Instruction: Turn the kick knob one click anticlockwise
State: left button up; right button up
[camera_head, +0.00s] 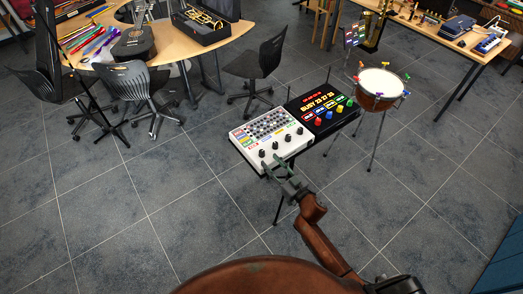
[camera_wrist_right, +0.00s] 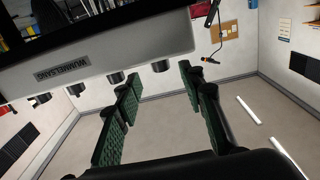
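A white drum machine (camera_head: 243,138) with a grid of small buttons and a row of black knobs along its near edge stands on a stand. Knob labels are too small to read, so I cannot tell which is the kick knob. In the right wrist view the machine's pale front panel (camera_wrist_right: 130,45) fills the upper left, with several knobs jutting down. My right gripper (camera_head: 271,163) is open at the near edge. Its green fingers (camera_wrist_right: 159,78) stand apart, with one end knob (camera_wrist_right: 160,66) showing between their tips; contact cannot be told. My left gripper is not in view.
A black unit (camera_head: 322,104) with red lit text and coloured buttons adjoins the machine at the right. A drum (camera_head: 380,82) on legs stands beyond it. A black chair (camera_head: 258,65) is behind.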

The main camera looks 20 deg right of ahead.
aim_at(264, 154)
jog(key=shift+w+a+r, duration=0.15)
jog(key=shift+w+a, duration=0.05)
jog(key=shift+w, duration=0.25)
jog(key=shift+b+x, duration=0.35)
jog(key=shift+x, duration=2.75)
jog(key=shift+c, duration=0.5)
grip_shut()
